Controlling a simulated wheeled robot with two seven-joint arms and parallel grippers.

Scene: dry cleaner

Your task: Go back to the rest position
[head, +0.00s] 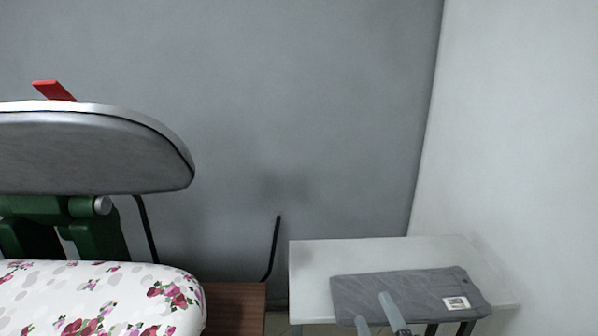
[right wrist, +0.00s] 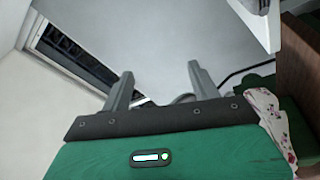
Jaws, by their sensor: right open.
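My right gripper (head: 373,308) shows at the bottom of the head view, its two grey fingers apart. In that picture the fingers overlap a folded grey garment (head: 400,290) with a white label, lying flat on a white table (head: 310,262). I cannot tell the height of the fingers over it. In the right wrist view my right gripper (right wrist: 160,69) has its fingers spread with nothing between them. My left gripper is not in view.
A pressing machine stands at the left, with a raised grey upper plate (head: 90,150), red handle (head: 54,90) and floral padded board (head: 110,300). A brown wooden surface (head: 236,306) lies between it and the table. Grey and white walls close off the back and right.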

